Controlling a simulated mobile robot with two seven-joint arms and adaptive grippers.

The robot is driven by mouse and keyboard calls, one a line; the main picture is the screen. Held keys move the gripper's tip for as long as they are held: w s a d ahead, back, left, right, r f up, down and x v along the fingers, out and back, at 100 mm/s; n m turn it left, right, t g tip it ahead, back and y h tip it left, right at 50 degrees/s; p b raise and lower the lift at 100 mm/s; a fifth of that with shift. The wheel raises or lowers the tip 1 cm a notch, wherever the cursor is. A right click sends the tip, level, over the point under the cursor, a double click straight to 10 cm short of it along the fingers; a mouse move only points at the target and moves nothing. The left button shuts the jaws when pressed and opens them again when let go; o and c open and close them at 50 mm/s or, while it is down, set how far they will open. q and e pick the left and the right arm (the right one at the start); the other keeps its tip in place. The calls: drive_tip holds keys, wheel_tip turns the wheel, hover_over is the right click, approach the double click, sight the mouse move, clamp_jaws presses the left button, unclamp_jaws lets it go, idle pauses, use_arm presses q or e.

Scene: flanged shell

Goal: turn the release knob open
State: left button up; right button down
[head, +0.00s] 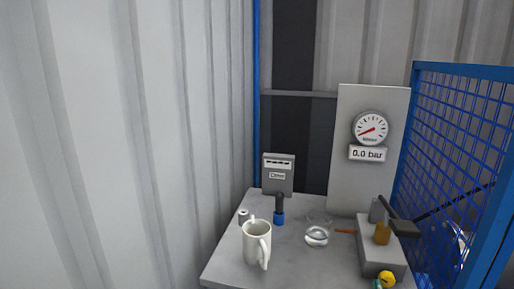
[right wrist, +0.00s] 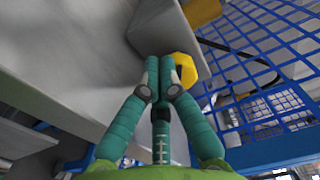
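The release knob appears to be the yellow faceted knob (head: 387,278) at the front of the grey block (head: 371,250), low at the right of the head view. In the right wrist view the yellow knob (right wrist: 187,66) shows just right of the fingertips, partly covered by one finger. My right gripper (right wrist: 160,62) has teal fingers with their tips close together, and it looks shut, with nothing visible between them. The tips are beside the knob; I cannot tell whether they touch it. Only a teal bit of this gripper (head: 377,284) shows in the head view. My left gripper is not in view.
A dark lever (head: 399,221) and an amber piece (head: 382,236) are on the block. The gauge (head: 370,128) hangs above a "0.0 bar" display. A mug (head: 256,243) and a glass (head: 317,233) stand on the table (head: 224,268). A blue mesh fence (head: 452,150) closes the right side.

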drive_tip(key=shift+a+f, duration=0.3)
drive_tip(key=shift+a, duration=0.1)
drive_tip(key=shift+s+a+f+p, duration=0.15)
drive_tip(key=shift+f+p, duration=0.25)
drive_tip(key=p+v, duration=0.1)
drive_tip(key=v, duration=0.3)
drive_tip(key=shift+s+r, duration=0.15)
drive_tip(key=shift+s, duration=0.15)
